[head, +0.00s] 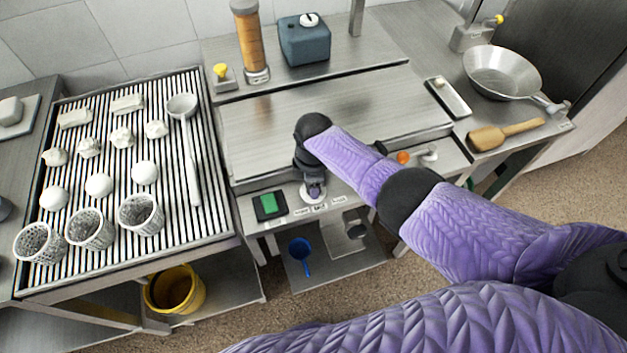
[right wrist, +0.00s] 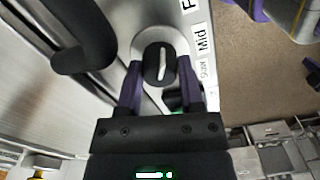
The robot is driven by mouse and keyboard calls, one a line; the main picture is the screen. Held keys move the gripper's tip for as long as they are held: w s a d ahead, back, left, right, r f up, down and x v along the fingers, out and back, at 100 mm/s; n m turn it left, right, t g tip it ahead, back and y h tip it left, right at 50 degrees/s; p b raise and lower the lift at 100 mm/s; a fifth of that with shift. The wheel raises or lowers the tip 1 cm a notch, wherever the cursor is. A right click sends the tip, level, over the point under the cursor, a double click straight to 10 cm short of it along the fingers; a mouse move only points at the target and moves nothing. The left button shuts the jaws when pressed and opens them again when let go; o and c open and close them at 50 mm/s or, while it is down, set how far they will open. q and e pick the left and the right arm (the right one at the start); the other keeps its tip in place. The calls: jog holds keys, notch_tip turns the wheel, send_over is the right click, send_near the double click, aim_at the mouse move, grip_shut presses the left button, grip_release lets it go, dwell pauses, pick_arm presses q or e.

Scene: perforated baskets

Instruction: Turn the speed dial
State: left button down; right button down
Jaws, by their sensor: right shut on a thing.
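The speed dial (right wrist: 153,66) is a round black knob with a white pointer line on a pale round plate. In the right wrist view its line runs nearly upright in the picture. Labels beside it read "Slow", "Mid" (right wrist: 201,42) and one starting with "F". My right gripper (right wrist: 160,72) has its two purple fingers on opposite sides of the knob, shut on it. In the head view my right gripper (head: 313,180) hangs over the front panel and hides most of the dial. My left gripper is not in view.
A green switch (head: 269,204) sits left of the dial, and an orange button (head: 403,157) to the right. The flat metal top (head: 262,125) behind is clear. A slatted rack (head: 215,215) with cups, white balls and a ladle stands left; a pan (head: 500,72) stands right.

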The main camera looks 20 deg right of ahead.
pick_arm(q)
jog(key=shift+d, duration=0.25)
pick_arm(e)
jog(key=shift+c, duration=1.2)
grip_release()
